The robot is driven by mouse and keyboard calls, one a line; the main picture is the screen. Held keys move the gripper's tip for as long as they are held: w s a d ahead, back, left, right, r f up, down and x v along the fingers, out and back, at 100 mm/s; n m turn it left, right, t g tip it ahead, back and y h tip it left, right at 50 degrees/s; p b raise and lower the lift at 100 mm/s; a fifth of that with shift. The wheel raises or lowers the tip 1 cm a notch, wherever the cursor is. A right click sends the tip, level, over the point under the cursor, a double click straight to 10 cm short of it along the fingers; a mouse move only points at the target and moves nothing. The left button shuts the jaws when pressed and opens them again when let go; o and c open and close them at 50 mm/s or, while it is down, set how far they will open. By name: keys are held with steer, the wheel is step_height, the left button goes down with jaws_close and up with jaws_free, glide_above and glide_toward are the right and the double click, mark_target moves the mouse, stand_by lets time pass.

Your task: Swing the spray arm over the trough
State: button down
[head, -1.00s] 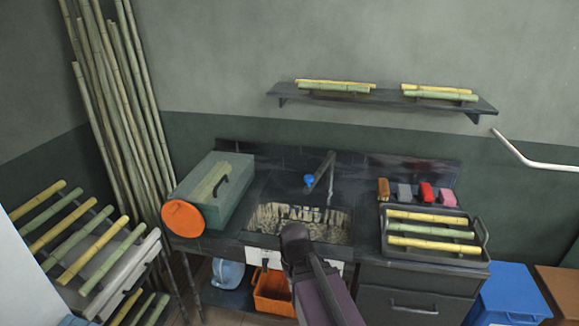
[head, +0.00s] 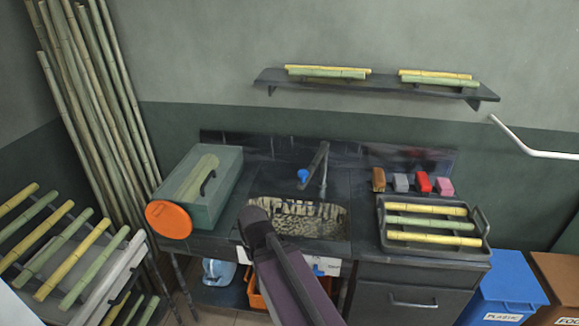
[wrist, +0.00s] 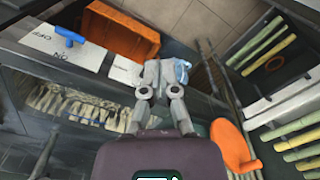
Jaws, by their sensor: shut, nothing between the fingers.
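The spray arm (head: 314,165) is a dark bar at the back of the sink counter, with a blue end (head: 303,175). It slants toward the front left, beside a thin upright pipe. The trough (head: 316,221) is a mottled basin sunk in the counter just in front of it. In the wrist view the trough (wrist: 80,107) lies at the left. My gripper (wrist: 160,66) is shut and empty, near the counter's front edge. In the head view my arm hides its fingers and the trough's left part.
A white panel (wrist: 72,52) with a blue lever (wrist: 68,37) is on the counter front. An orange bin (wrist: 123,38) stands below. A green box (head: 218,205) and orange disc (head: 168,220) are left; a cane tray (head: 384,245) is right. A shelf (head: 380,86) hangs above.

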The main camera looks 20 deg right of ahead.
steer(key=w+d+r+n+t+y+p, duration=0.2)
steer(key=w+d+r+n+p, duration=0.8)
steer(key=w+d+r+p, duration=1.1)
steer(key=w+d+r+y, duration=0.1)
steer(key=w, duration=0.3)
steer(key=shift+w+r+t+p, duration=0.3)
steer(key=shift+r, duration=0.05)
steer(key=shift+a+f, duration=0.1)
steer(key=shift+f, duration=0.1)
step_height(320, 180, down, 10)
steer(key=b, duration=1)
steer(key=shift+s+d+r, duration=0.2)
steer(key=shift+d+r, duration=0.05)
